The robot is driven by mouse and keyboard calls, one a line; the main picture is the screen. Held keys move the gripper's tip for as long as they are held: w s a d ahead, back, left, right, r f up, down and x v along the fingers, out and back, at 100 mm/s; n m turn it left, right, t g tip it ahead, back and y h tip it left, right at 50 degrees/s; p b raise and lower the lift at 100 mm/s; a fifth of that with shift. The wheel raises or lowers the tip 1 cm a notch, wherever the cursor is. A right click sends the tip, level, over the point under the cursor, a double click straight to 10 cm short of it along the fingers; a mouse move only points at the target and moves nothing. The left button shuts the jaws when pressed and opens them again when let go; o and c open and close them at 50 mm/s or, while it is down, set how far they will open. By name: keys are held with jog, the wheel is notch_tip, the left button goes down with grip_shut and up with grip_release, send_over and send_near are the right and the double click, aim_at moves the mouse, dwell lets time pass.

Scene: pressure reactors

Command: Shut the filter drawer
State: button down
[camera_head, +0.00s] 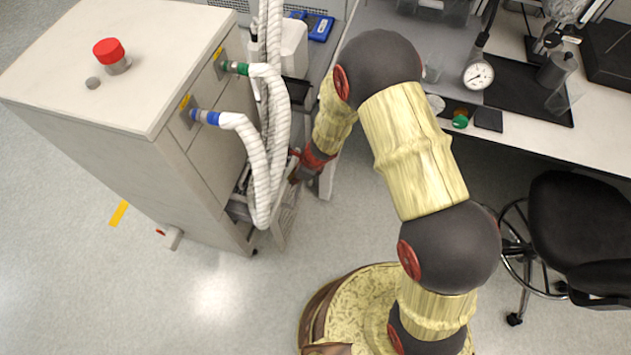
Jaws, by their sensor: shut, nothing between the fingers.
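The filter drawer (283,229) is low on the right face of the white cabinet (95,140) and stands out from it. Its front panel is seen from above, and hanging hoses hide much of its inside. My gripper (294,178) is shut and empty, at the far end of the drawer's front, just right of the hoses. From this angle I cannot tell whether it touches the drawer.
Two ribbed white hoses, one with a green collar (236,68) and one with a blue collar (205,117), loop down close to my gripper. A lab bench (600,125) is at the upper right. A black chair (575,225) stands at the right. The floor in front of the cabinet is clear.

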jog(key=w+a+p, duration=0.1)
jog(key=a, duration=0.2)
jog(key=w+a+p, duration=0.1)
jog(key=a+p, duration=0.1)
jog(key=a, duration=0.2)
jog(key=w+a+p, duration=0.1)
jog(key=a, duration=0.2)
jog(key=shift+w+a+p, duration=0.2)
jog(key=shift+w+p, duration=0.1)
jog(key=shift+w, duration=0.05)
jog(key=shift+f, duration=0.1)
